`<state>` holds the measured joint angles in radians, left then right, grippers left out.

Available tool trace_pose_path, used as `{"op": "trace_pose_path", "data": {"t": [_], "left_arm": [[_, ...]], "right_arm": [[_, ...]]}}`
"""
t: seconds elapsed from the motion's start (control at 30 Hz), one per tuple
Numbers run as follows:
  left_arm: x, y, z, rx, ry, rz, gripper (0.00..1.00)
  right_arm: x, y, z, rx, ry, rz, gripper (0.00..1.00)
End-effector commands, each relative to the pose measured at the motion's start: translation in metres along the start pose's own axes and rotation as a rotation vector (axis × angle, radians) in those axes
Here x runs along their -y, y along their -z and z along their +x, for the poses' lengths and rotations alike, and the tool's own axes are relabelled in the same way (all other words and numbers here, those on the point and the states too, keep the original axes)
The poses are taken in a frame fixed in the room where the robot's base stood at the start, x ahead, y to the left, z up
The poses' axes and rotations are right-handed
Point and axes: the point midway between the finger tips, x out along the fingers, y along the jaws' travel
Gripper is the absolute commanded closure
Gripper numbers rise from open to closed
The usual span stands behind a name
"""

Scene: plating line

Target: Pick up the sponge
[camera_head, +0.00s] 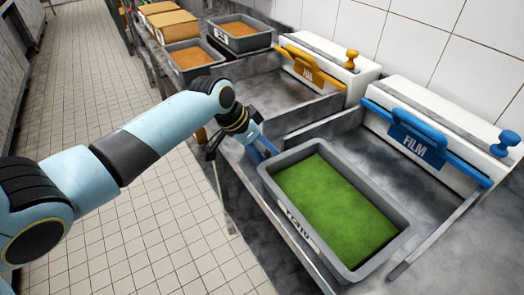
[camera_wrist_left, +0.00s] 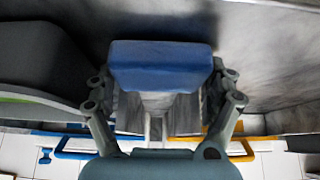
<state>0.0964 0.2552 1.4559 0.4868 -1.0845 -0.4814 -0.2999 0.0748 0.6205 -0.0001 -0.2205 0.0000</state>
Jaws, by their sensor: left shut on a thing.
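The sponge is a blue block (camera_wrist_left: 160,66) held between the fingers of my left gripper (camera_wrist_left: 160,84) in the wrist view. In the head view, my left gripper (camera_head: 246,138) is over the steel counter, just left of the grey pesto tub. A bit of the blue sponge (camera_head: 266,146) shows at its fingertips, close to the tub's corner. I cannot tell whether the sponge touches the counter. My right gripper is in neither view.
The grey tub (camera_head: 288,215) of green pesto stands on the steel counter (camera_head: 262,108). Behind are white dispensers with a blue FILM handle (camera_head: 415,140) and an orange handle (camera_head: 308,68). Tubs of orange food (camera_head: 192,56) and cardboard boxes (camera_head: 172,24) stand farther back.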

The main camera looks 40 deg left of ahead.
Motion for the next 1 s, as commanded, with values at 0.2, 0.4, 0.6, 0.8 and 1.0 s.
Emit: {"op": "trace_pose_path", "data": {"t": [0.2,0.4,0.6,0.8,1.0], "left_arm": [[0.0,0.0,0.0,-0.001,0.001,0.0,0.36],[0.0,0.001,0.0,-0.001,0.001,0.0,0.36],[0.004,0.002,-0.005,-0.002,0.002,0.001,0.36],[0.004,0.015,-0.029,-0.004,0.003,0.003,0.36],[0.005,0.033,-0.059,-0.004,0.003,0.003,0.36]], "right_arm": [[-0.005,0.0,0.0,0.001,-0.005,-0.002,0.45],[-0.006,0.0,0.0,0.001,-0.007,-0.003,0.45],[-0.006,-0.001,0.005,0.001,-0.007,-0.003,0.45],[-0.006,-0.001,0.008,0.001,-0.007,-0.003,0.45],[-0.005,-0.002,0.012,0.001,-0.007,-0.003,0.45]]}}
